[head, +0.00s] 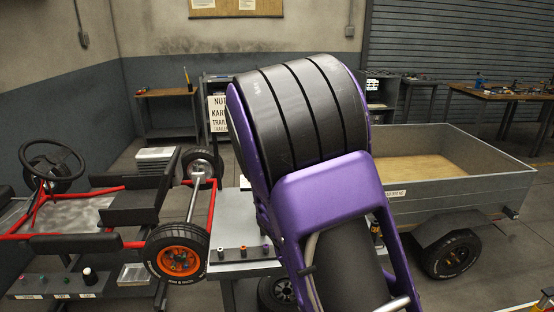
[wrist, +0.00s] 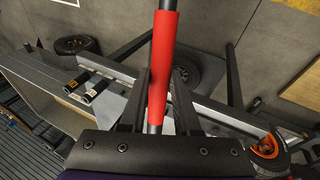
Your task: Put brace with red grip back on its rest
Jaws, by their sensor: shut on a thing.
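The brace with the red grip (wrist: 163,60) shows in the wrist view, its red sleeve running up the middle with dark shaft above and below it. My gripper (wrist: 158,80) is shut on the red sleeve, with one dark finger on each side. The brace is held above a grey bench. Its far end runs out of the top of the picture. In the head view my purple arm hides the gripper and the brace. I cannot make out the brace's rest for certain in either view.
The grey bench (head: 240,268) carries several small sockets (head: 243,250); two dark sockets (wrist: 94,92) show in the wrist view. A red-framed kart (head: 120,240) with an orange-rimmed wheel (head: 179,261) stands left. A grey trailer (head: 450,195) stands right. A lettered sign (head: 217,115) is behind.

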